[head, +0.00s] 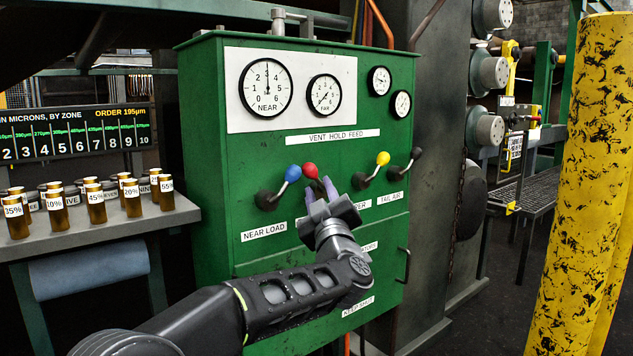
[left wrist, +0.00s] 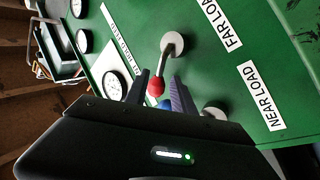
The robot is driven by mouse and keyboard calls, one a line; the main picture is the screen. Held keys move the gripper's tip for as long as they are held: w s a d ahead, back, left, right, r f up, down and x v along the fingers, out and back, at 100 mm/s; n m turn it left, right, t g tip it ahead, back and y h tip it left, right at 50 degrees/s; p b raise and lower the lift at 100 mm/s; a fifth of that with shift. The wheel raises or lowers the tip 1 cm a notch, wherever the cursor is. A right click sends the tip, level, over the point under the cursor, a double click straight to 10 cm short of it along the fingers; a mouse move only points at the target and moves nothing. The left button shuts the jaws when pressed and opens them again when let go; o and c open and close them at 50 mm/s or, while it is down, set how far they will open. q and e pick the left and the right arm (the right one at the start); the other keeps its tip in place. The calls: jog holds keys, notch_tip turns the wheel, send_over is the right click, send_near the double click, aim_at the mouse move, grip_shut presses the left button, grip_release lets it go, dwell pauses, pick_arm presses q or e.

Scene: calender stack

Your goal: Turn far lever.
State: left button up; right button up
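The far lever's red knob (head: 310,170) is on the front of the green cabinet (head: 210,120). My left gripper (head: 320,188) is just below it, with its fingers pointing at the cabinet. In the left wrist view the red knob (left wrist: 155,88) shows between the open fingertips (left wrist: 160,90), nearer the left finger. I cannot tell if they touch. The lever's stem runs up to a round mount (left wrist: 173,44) beside the FAR LOAD label (left wrist: 222,25). In the head view my gripper hides the lever's lower part and most of its label. My right gripper is not in view.
The blue-knobbed near lever (head: 292,174) is close on the left. A yellow-knobbed lever (head: 383,158) and a black-knobbed one (head: 416,153) are to the right. NEAR (head: 265,90) and FAR (head: 324,95) gauges are above. A shelf (head: 110,230) with amber bottles stands left.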

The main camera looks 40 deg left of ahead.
aim_at(317, 181)
pick_arm(q)
jog(key=x, duration=0.5)
jog(key=shift+w, duration=0.1)
grip_shut()
